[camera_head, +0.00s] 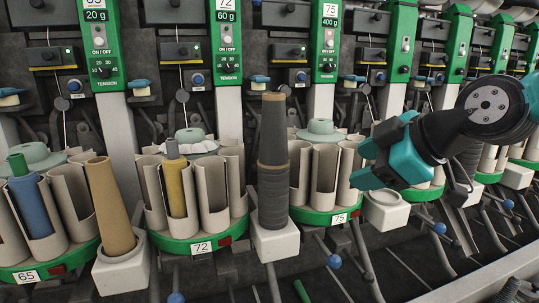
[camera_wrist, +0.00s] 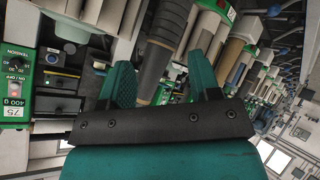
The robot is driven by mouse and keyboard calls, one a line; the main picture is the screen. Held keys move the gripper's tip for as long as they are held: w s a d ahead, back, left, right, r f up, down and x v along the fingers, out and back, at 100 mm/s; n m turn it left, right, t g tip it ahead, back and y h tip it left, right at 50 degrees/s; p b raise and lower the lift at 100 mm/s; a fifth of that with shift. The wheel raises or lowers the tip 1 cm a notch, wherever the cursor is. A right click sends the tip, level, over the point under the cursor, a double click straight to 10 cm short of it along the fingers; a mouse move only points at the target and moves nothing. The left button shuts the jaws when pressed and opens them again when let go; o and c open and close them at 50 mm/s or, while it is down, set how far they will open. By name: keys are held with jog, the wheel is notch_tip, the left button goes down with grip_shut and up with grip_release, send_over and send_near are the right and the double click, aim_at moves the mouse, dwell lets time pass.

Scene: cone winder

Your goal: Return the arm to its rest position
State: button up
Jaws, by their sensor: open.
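My teal gripper (camera_head: 362,164) hangs at the right of the head view, in front of the winder and to the right of station 75. Its jaws are open and nothing is held. In the wrist view both fingers of my gripper (camera_wrist: 164,84) stand apart, with a dark cone (camera_wrist: 165,45) showing beyond the gap. In the head view that dark grey cone (camera_head: 273,165) stands upright on a white block between stations 72 and 75. A clear gap separates it from my gripper. My arm reaches in from the right edge.
A tan cone (camera_head: 108,205) stands on a white block at the left. Holders of stations 72 (camera_head: 190,247) and 65 (camera_head: 32,277) carry beige tubes and yellow and blue bobbins. Green tension panels (camera_head: 227,45) line the back. Blue-knobbed levers (camera_head: 335,262) stick out along the front.

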jog(key=s+f+m+g+h, duration=0.1)
jog(key=s+f+m+g, duration=0.35)
jog(key=s, duration=0.45)
jog(key=s+f+m+g+h, duration=0.1)
jog(key=s+f+m+g, duration=0.3)
jog(key=s, duration=0.6)
notch_tip(320, 180, up, 29)
jog(key=p, duration=3)
jog(key=shift+s+a+f, duration=0.15)
jog(key=shift+s+a, duration=0.15)
jog(key=shift+s, duration=0.05)
